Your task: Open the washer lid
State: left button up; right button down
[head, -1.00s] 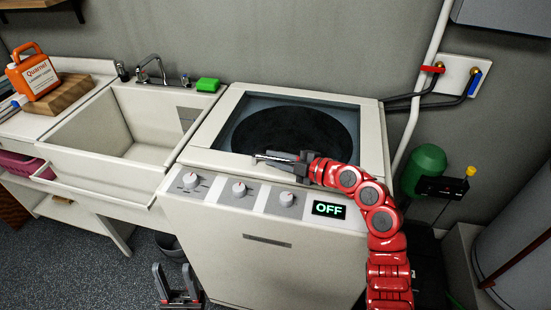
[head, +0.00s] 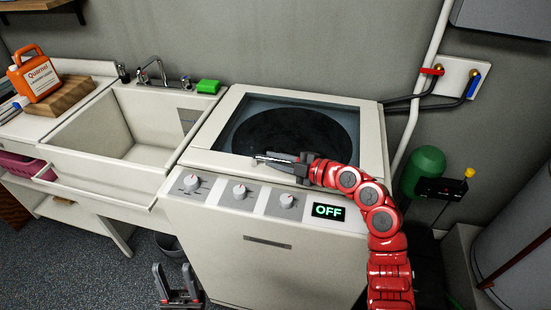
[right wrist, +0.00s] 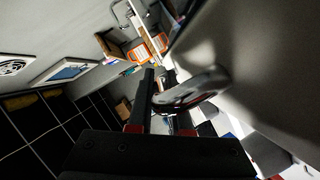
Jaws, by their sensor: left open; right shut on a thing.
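The white washer (head: 260,245) stands in the middle of the head view. Its lid (head: 210,130), with a dark round window (head: 290,130), lies closed on top. My right gripper (head: 272,159) is at the lid's front edge, with its arm coming up from the right. It is shut on the chrome lid handle, whose curved bar (right wrist: 195,90) shows beside a dark finger in the right wrist view. The fingers hide part of the handle. My left gripper (head: 178,286) is open and empty, low in front of the washer's left side.
Knobs and a display (head: 328,211) reading OFF line the washer's front panel. A sink (head: 130,150) adjoins it on the left, with a green sponge (head: 208,86) on its rim. Hoses and a white pipe (head: 418,90) run behind on the right, near a green tank (head: 428,165).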

jog(key=w+d+r+m+g+p, duration=0.1)
jog(key=w+r+p, duration=0.4)
jog(key=r+p, duration=0.6)
jog(key=w+d+r+m+g+p, duration=0.2)
jog(key=w+r+m+p, duration=0.2)
jog(key=r+p, duration=0.7)
jog(key=shift+w+d+r+p, duration=0.25)
jog(key=shift+w+r, duration=0.35)
jog(key=shift+r, duration=0.75)
